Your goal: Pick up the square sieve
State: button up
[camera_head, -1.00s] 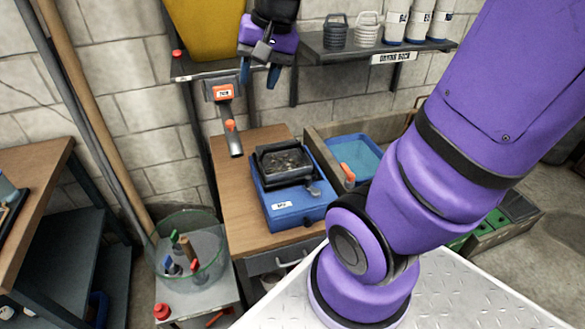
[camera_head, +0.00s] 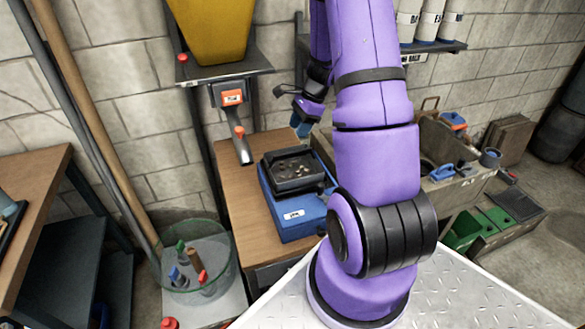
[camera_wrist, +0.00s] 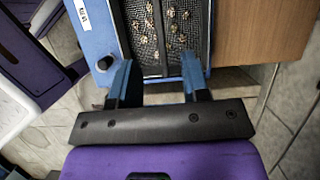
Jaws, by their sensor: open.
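The square sieve (camera_head: 297,186) is a black tray with a dark mesh and pale bits in it. It sits on a blue box (camera_head: 300,218) with a white label, on the wooden bench. In the wrist view the sieve mesh (camera_wrist: 150,58) fills the top middle, beside the blue casing (camera_wrist: 92,38). My gripper (camera_head: 302,122) is above and behind the sieve's right side in the head view, partly hidden by my arm. In the wrist view its two blue fingers (camera_wrist: 157,76) are apart with nothing held, pointing at the sieve's near edge. I cannot tell the remaining gap.
The wooden bench (camera_head: 243,190) has bare top left of the box. An orange-handled dispenser (camera_head: 236,120) hangs below the yellow hopper (camera_head: 212,30). Crates (camera_head: 465,160) stand right, behind my arm.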

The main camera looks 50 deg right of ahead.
aim_at(291, 157)
jog(key=shift+s+d+f, duration=0.1)
jog(key=shift+d+f, duration=0.15)
jog(key=shift+f, duration=0.25)
jog(key=shift+m, duration=0.3)
jog(key=shift+s+d+x, duration=0.1)
jog(key=shift+x, duration=2.55)
jog(key=shift+s+d+x, duration=0.1)
jog(key=shift+x, duration=2.6)
jog(key=shift+f, duration=0.35)
grip_shut()
